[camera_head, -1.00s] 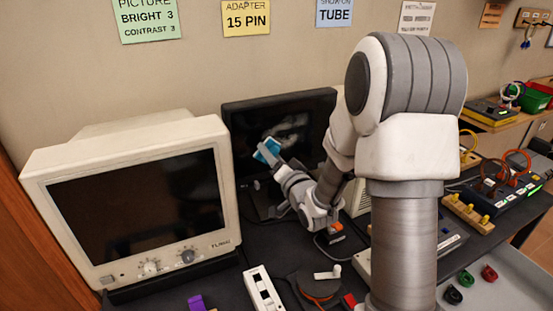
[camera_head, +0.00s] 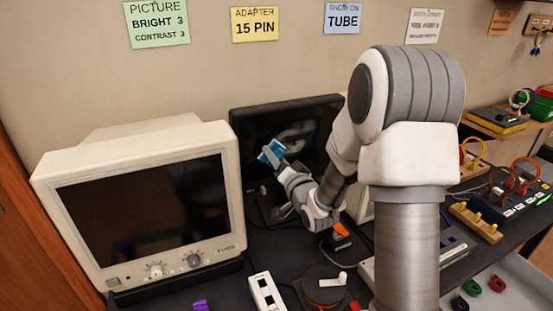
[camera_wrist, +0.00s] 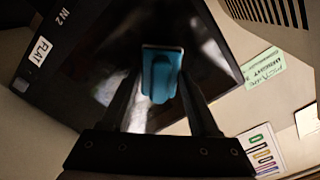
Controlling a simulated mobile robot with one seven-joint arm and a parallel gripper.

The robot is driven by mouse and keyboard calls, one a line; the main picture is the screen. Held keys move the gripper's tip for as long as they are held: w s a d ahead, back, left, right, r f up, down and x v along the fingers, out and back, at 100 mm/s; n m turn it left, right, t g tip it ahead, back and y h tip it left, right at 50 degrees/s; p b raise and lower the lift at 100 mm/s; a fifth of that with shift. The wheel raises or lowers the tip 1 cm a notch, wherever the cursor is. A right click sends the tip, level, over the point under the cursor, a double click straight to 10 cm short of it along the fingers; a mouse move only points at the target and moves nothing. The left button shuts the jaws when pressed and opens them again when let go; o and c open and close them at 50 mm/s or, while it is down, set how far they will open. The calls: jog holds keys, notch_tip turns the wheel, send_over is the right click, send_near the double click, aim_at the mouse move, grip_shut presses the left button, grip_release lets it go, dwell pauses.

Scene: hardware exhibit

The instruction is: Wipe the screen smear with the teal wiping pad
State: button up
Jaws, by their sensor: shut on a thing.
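The teal wiping pad (camera_head: 271,152) is held in my gripper (camera_head: 279,160), in front of the dark flat screen (camera_head: 255,125) at the back of the bench. In the wrist view my gripper (camera_wrist: 163,95) is shut on the teal pad (camera_wrist: 161,77), with the dark screen (camera_wrist: 100,40) behind it. A pale, greyish smear (camera_head: 295,134) shows on the screen to the right of the pad; it also shows in the wrist view (camera_wrist: 212,52), partly hidden by the pad and fingers. I cannot tell whether the pad touches the screen.
A bulky beige monitor (camera_head: 150,205) stands left of the flat screen. A white switch strip (camera_head: 266,292), a dark round reel (camera_head: 322,288) and an orange-topped block (camera_head: 341,231) sit on the bench. Cables and connectors (camera_head: 500,190) crowd the right side.

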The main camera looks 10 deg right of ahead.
jog(key=shift+w+a, duration=0.2)
jog(key=shift+w, duration=0.75)
jog(key=shift+b, duration=0.3)
